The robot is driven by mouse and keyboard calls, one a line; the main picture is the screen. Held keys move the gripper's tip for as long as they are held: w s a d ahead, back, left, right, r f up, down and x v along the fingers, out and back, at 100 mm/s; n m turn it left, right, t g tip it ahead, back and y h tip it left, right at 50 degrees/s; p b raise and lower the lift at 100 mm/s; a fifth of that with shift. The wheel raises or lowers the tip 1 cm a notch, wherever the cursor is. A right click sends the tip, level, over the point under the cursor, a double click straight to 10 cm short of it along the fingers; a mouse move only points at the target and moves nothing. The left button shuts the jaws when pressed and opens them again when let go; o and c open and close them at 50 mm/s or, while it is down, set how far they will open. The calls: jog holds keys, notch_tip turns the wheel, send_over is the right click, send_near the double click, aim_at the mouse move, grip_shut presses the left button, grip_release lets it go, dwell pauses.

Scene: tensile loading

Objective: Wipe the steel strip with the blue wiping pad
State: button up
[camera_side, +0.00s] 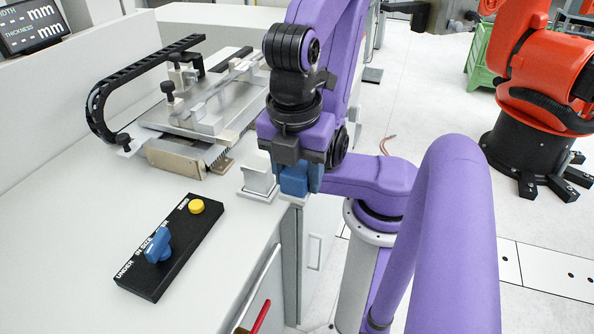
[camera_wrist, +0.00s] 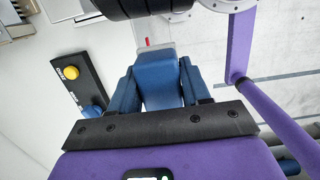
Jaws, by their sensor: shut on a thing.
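My gripper (camera_side: 300,182) is low over the table's right corner in the side view. Its dark blue fingers are shut on the blue wiping pad (camera_wrist: 160,75), which sits between them in the wrist view. In the side view I cannot clearly separate the pad from the blue fingers. A metal fixture (camera_side: 205,122) with black clamp knobs stands at the back of the table, apart from the gripper. I cannot single out the steel strip with certainty; the arm hides part of the fixture's right side.
A small pale block (camera_side: 260,178) on a base stands just left of the gripper. A black control panel (camera_side: 185,252) with a blue knob and yellow button lies at the front. A black cable chain (camera_side: 97,105) arches behind. A red robot (camera_side: 545,85) stands right.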

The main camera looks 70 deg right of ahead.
jog(key=w+a+r+m, duration=0.2)
jog(key=w+r+m, duration=0.35)
jog(key=w, duration=0.45)
notch_tip(320, 180, up, 2)
jog(key=m+g+y, duration=0.1)
jog(key=m, duration=1.2)
send_over(209, 94)
jog(key=shift+n, duration=0.25)
jog(key=shift+w+d+f, duration=0.1)
jog(key=shift+f, duration=1.45)
jog(key=shift+w+d+f, duration=0.1)
jog(key=shift+f, duration=1.45)
jog(key=shift+d+f, duration=0.4)
jog(key=shift+f, duration=0.4)
jog(key=shift+c, duration=0.9)
jog(key=shift+d, duration=4.95)
jog(key=shift+a, duration=5.25)
jog(key=shift+a+r, duration=0.15)
jog(key=shift+a, duration=0.05)
jog(key=shift+d+r, duration=0.1)
jog(key=shift+r, duration=3.95)
